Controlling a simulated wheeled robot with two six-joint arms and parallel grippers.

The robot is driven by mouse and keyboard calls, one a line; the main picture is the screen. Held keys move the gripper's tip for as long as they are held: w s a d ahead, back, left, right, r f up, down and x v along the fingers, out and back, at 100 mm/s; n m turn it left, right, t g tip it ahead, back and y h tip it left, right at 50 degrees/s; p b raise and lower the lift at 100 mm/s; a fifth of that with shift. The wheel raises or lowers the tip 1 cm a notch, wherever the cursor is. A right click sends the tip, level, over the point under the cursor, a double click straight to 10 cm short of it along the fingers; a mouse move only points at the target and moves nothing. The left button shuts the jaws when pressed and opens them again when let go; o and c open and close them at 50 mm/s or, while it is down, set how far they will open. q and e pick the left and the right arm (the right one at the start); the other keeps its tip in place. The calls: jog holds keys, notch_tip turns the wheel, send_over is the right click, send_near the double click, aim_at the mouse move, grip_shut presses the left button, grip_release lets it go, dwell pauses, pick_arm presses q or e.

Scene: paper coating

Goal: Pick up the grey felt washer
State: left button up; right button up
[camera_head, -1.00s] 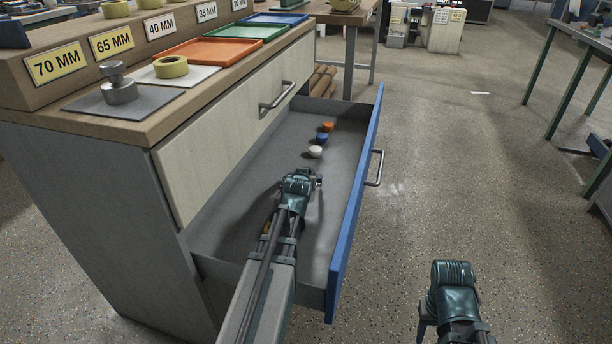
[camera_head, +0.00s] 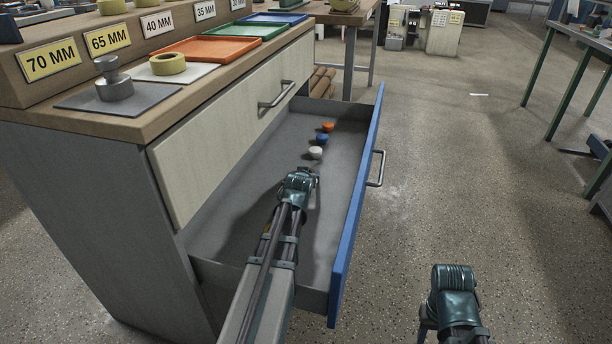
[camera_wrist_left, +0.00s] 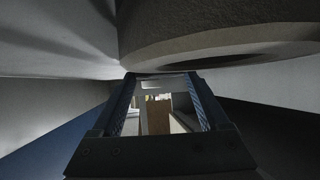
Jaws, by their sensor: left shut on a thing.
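My left gripper (camera_head: 303,174) is low inside the open drawer, pointing away from me. Part of the washer runs out of that frame. In the head view the washer is mostly hidden by the gripper. My right gripper (camera_head: 440,318) hangs over the floor at lower right; its fingers are hidden.
White (camera_head: 316,153), blue (camera_head: 321,139) and orange (camera_head: 327,127) pieces lie farther back in the drawer. The blue drawer front (camera_head: 352,215) and the cabinet (camera_head: 215,140) flank my left arm. Coloured trays (camera_head: 213,49) and yellow rolls (camera_head: 169,64) stand on top.

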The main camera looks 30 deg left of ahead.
pick_arm(q)
jog(key=shift+r, duration=0.15)
jog(key=shift+r+p, duration=0.5)
jog(key=shift+p, duration=0.15)
notch_tip(320, 180, up, 3)
jog(key=p, duration=0.3)
jog(key=w+d, duration=0.1)
jog(key=w, duration=0.4)
jog(key=w+d, duration=0.2)
jog(key=w, duration=0.3)
jog(key=w+d, duration=0.2)
jog(key=w, duration=0.3)
jog(key=shift+w+d+r+p, duration=0.1)
jog(key=shift+r+p, duration=0.25)
jog(key=shift+r, duration=0.1)
